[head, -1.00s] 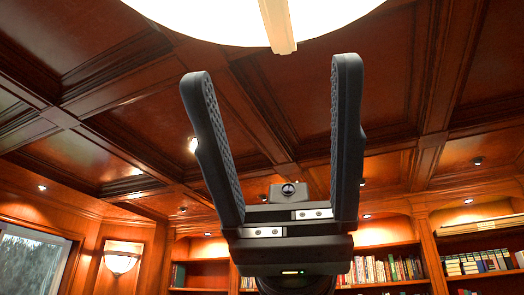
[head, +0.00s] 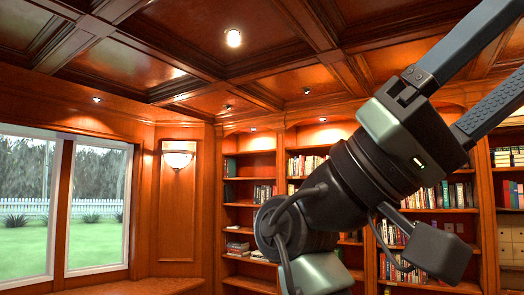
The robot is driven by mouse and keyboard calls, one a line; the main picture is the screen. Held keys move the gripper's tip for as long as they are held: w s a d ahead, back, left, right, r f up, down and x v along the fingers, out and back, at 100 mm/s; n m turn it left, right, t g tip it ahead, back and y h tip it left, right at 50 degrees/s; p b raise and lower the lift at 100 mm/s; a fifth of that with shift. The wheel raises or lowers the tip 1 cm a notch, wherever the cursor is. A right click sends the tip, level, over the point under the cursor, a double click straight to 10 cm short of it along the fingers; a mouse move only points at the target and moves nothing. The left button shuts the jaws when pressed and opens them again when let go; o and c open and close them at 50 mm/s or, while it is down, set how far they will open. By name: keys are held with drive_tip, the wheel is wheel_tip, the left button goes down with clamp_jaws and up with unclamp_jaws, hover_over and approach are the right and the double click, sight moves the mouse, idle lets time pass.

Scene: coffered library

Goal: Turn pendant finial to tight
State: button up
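My gripper (head: 500,58) is at the upper right of the head view, tilted up and to the right. Its two dark fingers stand well apart, with a clear gap between the parts that show. Their tips run out of the picture, so I cannot see what is at them. The pendant and its finial are not in view now.
A coffered wooden ceiling (head: 190,50) with small recessed lights spans the top. Bookshelves (head: 250,195) line the back wall, partly behind my arm. A lit wall sconce (head: 178,158) hangs left of them. A window (head: 97,205) is at the left, with a wooden bench (head: 150,284) below.

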drive_tip(key=w+d+f+n+t+h, duration=0.1)
drive_tip(key=w+f+n+t+h, duration=0.15)
drive_tip(key=w+n+t, duration=0.6)
drive_tip(key=w+d+f+n+t+h, duration=0.1)
drive_tip(key=w+f+n+t, duration=0.2)
drive_tip(key=t, duration=1)
drive_tip(key=w+a+f+n+t+y, duration=0.45)
drive_tip(key=a+t+y, duration=0.3)
drive_tip(key=t, duration=0.45)
drive_tip(key=s+a+n+t+y, duration=0.4)
drive_tip(key=s+a+t+y, duration=0.5)
drive_tip(key=a+y, duration=0.3)
drive_tip(key=s+y, duration=0.1)
drive_tip(key=y, duration=0.2)
drive_tip(key=shift+s+a+f+y+p, duration=0.2)
drive_tip(key=shift+s+f+y+p, duration=0.1)
drive_tip(key=shift+f+y, duration=0.1)
